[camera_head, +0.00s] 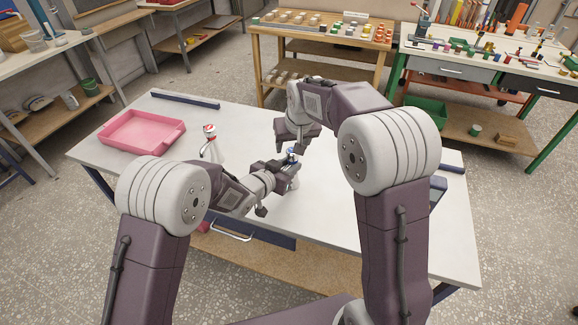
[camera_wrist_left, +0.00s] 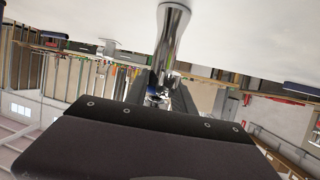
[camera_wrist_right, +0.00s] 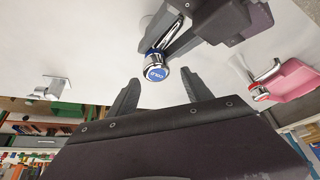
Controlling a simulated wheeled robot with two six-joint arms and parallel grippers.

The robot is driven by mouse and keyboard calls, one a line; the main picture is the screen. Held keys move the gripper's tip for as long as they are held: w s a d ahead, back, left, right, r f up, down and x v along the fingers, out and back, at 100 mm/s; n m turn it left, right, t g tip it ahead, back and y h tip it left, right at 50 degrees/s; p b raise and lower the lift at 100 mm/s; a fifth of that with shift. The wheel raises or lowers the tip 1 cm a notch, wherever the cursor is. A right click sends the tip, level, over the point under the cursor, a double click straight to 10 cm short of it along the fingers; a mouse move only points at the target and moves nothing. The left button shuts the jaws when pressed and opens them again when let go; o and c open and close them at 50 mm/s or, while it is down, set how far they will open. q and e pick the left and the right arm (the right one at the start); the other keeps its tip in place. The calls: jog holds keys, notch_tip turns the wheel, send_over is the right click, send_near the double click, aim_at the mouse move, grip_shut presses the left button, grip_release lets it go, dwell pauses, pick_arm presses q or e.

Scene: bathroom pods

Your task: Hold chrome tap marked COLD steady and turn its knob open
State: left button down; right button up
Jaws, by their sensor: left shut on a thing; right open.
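The chrome tap marked COLD stands on the white table, with its blue-topped knob (camera_head: 291,154) facing up. In the right wrist view the knob (camera_wrist_right: 156,73) shows its blue COLD label. My left gripper (camera_head: 283,172) is shut on the tap's body below the knob; the left wrist view shows the chrome body (camera_wrist_left: 172,38) rising from between its fingers. My right gripper (camera_head: 293,142) is open above the knob. In the right wrist view its fingers (camera_wrist_right: 160,80) lie on either side of the knob, apart from it. The tap's base is partly hidden by my grippers.
A second chrome tap with a red top (camera_head: 209,138) stands left of my left gripper. A pink tray (camera_head: 130,146) lies at the table's left. Dark blue strips (camera_head: 186,100) lie along the table's back edge. Stocked workbenches (camera_head: 322,38) stand behind. The back middle of the table is clear.

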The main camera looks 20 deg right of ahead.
pick_arm(q)
jog(key=shift+s+r, duration=0.1)
jog(key=shift+r, duration=0.05)
pick_arm(e)
jog(key=shift+r, duration=0.7)
pick_arm(q)
jog(key=c, duration=1.2)
grip_release()
pick_arm(e)
jog(key=shift+d, duration=0.1)
pick_arm(q)
jog(key=shift+o, duration=1.2)
jog(key=v, duration=1.2)
jog(key=shift+a, duration=0.1)
